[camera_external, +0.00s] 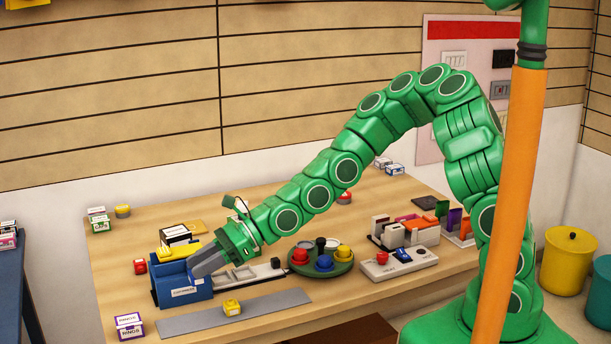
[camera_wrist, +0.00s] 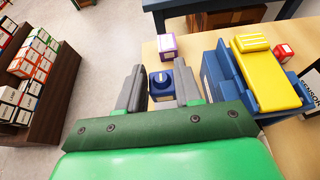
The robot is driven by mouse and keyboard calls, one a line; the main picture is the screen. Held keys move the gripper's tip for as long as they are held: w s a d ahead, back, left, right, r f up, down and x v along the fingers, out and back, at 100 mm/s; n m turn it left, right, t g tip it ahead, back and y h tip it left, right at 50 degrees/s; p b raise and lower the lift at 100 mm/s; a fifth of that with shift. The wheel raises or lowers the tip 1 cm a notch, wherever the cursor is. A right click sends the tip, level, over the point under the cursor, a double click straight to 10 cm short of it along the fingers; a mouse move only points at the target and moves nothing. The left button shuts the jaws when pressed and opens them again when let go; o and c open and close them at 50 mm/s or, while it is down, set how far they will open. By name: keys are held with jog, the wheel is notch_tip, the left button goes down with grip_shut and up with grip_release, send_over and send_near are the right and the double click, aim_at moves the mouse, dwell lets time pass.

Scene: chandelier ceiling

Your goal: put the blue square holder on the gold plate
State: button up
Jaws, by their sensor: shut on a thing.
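The blue square holder (camera_wrist: 160,84), a small block with a round feature on top, sits between my two grey fingers in the wrist view. My gripper (camera_wrist: 160,76) is shut on it, one finger on each side. In the external view my gripper (camera_external: 204,266) is low at the left of the table, at a blue stand with a white label (camera_external: 184,292). The holder cannot be told apart there. A flat gold piece (camera_external: 192,227), perhaps the gold plate, lies farther back, partly behind a dark-edged box.
A yellow tray (camera_wrist: 262,70) lies on the blue stand (camera_wrist: 232,82). A purple box (camera_wrist: 168,46) and red box (camera_wrist: 283,52) stand near. A grey strip (camera_external: 270,304) with a yellow block (camera_external: 232,307) and a green round tray (camera_external: 340,268) are right of my gripper.

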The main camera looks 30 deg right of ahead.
notch_tip(320, 180, up, 8)
jog(key=w+d+m+t, duration=0.15)
jog(key=w+d, duration=0.35)
jog(key=w, duration=0.5)
jog(key=w+d+m+t, duration=0.15)
jog(key=w+d, duration=0.35)
jog(key=w, duration=0.5)
jog(key=w+d+m+t, duration=0.15)
jog(key=w+d, duration=0.35)
jog(key=w, duration=0.6)
jog(key=h, duration=0.1)
send_over(195, 227)
jog(key=shift+t, duration=0.35)
jog(key=shift+d+f, duration=0.2)
jog(key=shift+f, duration=6.75)
jog(key=shift+w+a+f, duration=0.1)
jog(key=shift+a+f, duration=0.05)
jog(key=shift+f, duration=1.6)
